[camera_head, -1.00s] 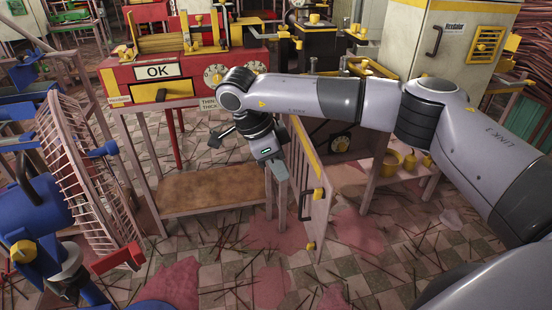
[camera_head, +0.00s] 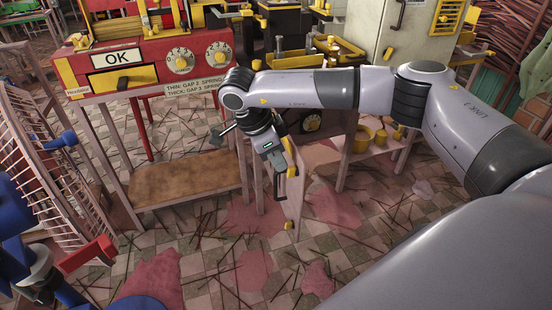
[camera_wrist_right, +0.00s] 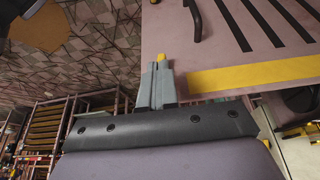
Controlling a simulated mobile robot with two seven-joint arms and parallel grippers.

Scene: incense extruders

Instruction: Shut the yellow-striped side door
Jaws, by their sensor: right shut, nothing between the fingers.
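The side door (camera_head: 296,200) stands in the lower middle of the head view, a narrow pale panel seen at a steep angle. A yellow stripe runs along its top, and a yellow piece sits at its bottom corner. In the right wrist view the door (camera_wrist_right: 225,45) fills the upper right, with a yellow stripe (camera_wrist_right: 255,74), black bars and a dark handle (camera_wrist_right: 194,20). My right gripper (camera_head: 279,162) is shut and empty at the door's upper part. Its fingertips (camera_wrist_right: 158,72) overlap the panel's edge by a small yellow knob; I cannot tell whether they touch.
A wire rack (camera_head: 50,165) and blue parts are at far left. A low table (camera_head: 375,150) with yellow cups stands right of the door. Thin sticks litter the tiled floor.

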